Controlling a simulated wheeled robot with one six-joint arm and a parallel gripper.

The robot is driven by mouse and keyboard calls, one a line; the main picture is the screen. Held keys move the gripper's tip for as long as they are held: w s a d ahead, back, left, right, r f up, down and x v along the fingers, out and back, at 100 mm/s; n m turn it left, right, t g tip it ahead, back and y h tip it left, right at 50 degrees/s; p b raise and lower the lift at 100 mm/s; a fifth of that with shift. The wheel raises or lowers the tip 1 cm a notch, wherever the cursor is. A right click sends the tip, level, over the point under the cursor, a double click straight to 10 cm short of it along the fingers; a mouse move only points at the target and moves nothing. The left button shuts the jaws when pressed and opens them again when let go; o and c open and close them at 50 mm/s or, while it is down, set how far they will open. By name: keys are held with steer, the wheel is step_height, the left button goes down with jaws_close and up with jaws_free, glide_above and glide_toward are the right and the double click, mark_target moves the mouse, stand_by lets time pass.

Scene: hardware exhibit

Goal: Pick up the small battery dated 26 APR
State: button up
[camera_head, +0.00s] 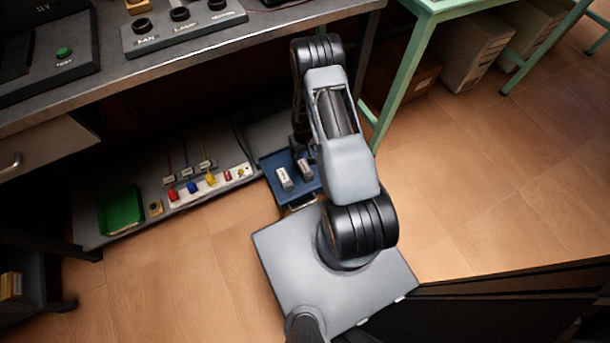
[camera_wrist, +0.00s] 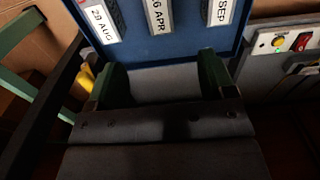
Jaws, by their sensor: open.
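The battery with a label ending in "6 APR" (camera_wrist: 158,16) is the middle one of three batteries at the top of the wrist view. Its upper part is cut off by the frame edge. The battery labelled 29 AUG (camera_wrist: 101,22) is to its left, and one labelled SEP (camera_wrist: 222,10) is to its right. They are in a blue tray (camera_wrist: 190,60). My gripper (camera_wrist: 158,78) is open and empty, its dark green fingers apart, below the middle battery in the picture. In the head view my arm partly hides the blue tray (camera_head: 271,161), and the labels are too small to read.
A low shelf left of the tray holds a green bin (camera_head: 121,211) and a white switch strip (camera_head: 205,184) with coloured knobs. The workbench (camera_head: 200,52) overhangs this area. A green table frame (camera_head: 402,75) stands to the right. Open floor lies at right.

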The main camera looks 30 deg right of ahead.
mark_target(305, 168)
steer(key=f+b, duration=0.1)
steer(key=f, duration=0.2)
steer(key=f+b, duration=0.1)
steer(key=f, duration=0.3)
steer(key=f+b, duration=0.1)
steer(key=f, duration=0.2)
steer(key=shift+s+d+f, duration=0.1)
steer(key=shift+s+f, duration=0.05)
steer(key=shift+s, duration=0.1)
steer(key=shift+f+b, duration=1.45)
steer(key=shift+f, duration=1.35)
steer(key=c, duration=1.4)
